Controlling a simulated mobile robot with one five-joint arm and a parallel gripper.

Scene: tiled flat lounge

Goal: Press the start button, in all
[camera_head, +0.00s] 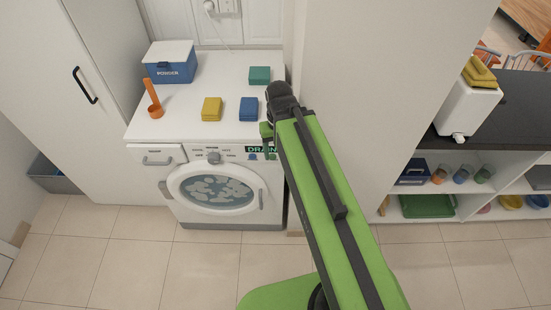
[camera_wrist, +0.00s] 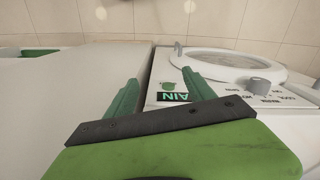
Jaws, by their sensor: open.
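The white washing machine (camera_head: 170,200) stands against the wall in the head view, its round door closed. I cannot read which button is start. In the wrist view the green button (camera_wrist: 168,86) shows by the label (camera_wrist: 172,97), between the fingers in the picture. My gripper (camera_wrist: 160,76) is open and empty, close to the panel's right end; contact is not visible. Its green tip (camera_head: 266,131) shows in the head view.
A grey dial (camera_head: 213,157) is left of the buttons. A tall white panel (camera_head: 345,100) stands close on the right.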

